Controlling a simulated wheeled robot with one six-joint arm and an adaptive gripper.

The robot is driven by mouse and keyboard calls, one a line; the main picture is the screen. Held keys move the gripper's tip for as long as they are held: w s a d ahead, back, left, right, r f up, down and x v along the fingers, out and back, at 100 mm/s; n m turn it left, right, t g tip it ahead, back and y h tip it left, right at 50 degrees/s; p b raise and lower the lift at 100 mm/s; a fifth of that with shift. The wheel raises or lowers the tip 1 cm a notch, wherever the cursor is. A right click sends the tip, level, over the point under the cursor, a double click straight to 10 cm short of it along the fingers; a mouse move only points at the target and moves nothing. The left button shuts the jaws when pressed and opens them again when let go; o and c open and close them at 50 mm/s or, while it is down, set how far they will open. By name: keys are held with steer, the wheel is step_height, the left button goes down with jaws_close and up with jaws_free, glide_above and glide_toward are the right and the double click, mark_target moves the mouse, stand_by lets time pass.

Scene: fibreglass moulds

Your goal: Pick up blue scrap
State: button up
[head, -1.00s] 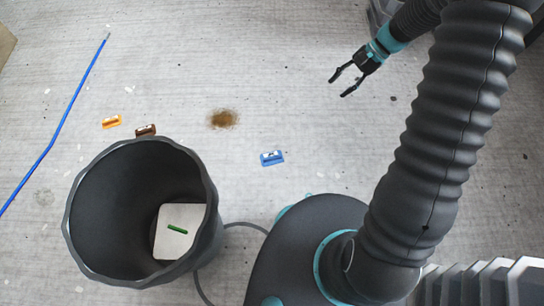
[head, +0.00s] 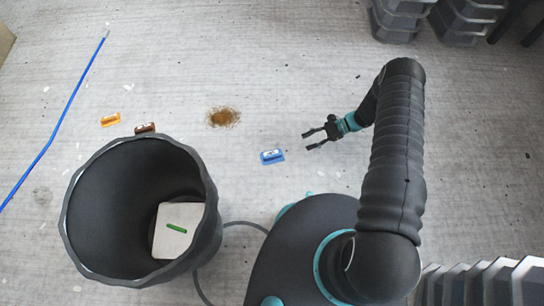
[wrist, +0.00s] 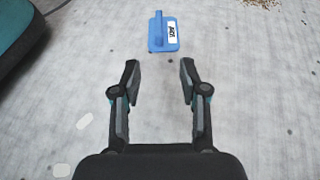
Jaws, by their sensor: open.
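The blue scrap (head: 272,157) lies flat on the grey floor, right of the dark bin in the head view. It is a small blue piece with a raised ridge and a white label with dark marks. In the wrist view the blue scrap (wrist: 164,32) is ahead of the fingertips, roughly in line with the gap between them. My gripper (head: 314,140) is just right of the scrap in the head view. In the wrist view my gripper (wrist: 159,68) is open and empty, apart from the scrap.
A dark bin (head: 75,215) holds a pale piece with a green scrap (head: 177,228). Orange (head: 110,120) and brown (head: 146,128) scraps lie behind it. A brown spill (head: 223,117) and a blue rod (head: 55,130) are on the floor. Grey crates (head: 393,22) stand at the back right.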

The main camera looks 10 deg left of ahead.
mark_target(280, 154)
steer(key=p+x, duration=0.1)
steer(key=x, duration=1.3)
steer(key=shift+s+d+f, duration=0.1)
jaws_close()
